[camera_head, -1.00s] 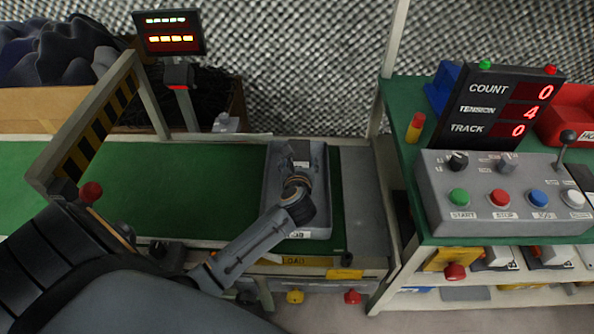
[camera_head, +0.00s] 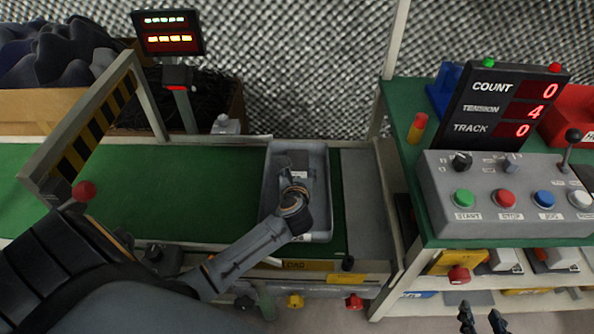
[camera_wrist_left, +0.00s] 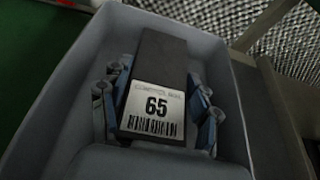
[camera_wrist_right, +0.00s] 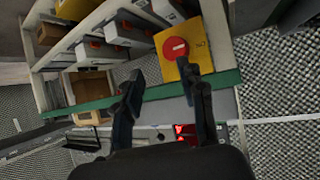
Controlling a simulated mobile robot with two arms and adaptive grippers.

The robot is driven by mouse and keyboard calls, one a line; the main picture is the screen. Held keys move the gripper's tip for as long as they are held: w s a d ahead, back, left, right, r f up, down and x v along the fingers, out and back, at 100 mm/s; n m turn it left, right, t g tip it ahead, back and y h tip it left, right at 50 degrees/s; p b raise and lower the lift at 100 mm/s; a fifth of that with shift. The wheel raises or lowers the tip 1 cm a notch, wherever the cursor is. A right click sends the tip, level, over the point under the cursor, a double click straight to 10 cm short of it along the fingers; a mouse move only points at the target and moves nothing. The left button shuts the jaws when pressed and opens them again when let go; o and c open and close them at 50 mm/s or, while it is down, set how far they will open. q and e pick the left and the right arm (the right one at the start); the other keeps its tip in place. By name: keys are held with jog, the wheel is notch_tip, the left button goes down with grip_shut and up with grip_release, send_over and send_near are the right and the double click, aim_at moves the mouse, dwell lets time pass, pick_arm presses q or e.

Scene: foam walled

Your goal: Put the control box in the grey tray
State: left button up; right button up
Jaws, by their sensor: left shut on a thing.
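The control box (camera_wrist_left: 157,75) is dark, with a white label reading 65 and a barcode. In the left wrist view it is inside the grey tray (camera_wrist_left: 66,92), between the fingers of my left gripper (camera_wrist_left: 158,108), which is shut on it. In the head view the grey tray (camera_head: 268,190) lies on the green belt, with my left gripper (camera_head: 294,180) reaching down into it. The control box (camera_head: 298,162) shows partly there, the rest hidden by the gripper. My right gripper (camera_wrist_right: 165,92) is open and empty; its fingertips show at the bottom right of the head view (camera_head: 483,318).
A control panel (camera_head: 510,190) with coloured buttons and a lever stands on a bench at the right, a display board (camera_head: 503,104) behind it. A striped gate frame (camera_head: 95,125) spans the belt at the left. A red and yellow switch (camera_wrist_right: 178,50) is beyond my right gripper.

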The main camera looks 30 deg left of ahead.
pick_arm(q)
jog(key=o, duration=1.4)
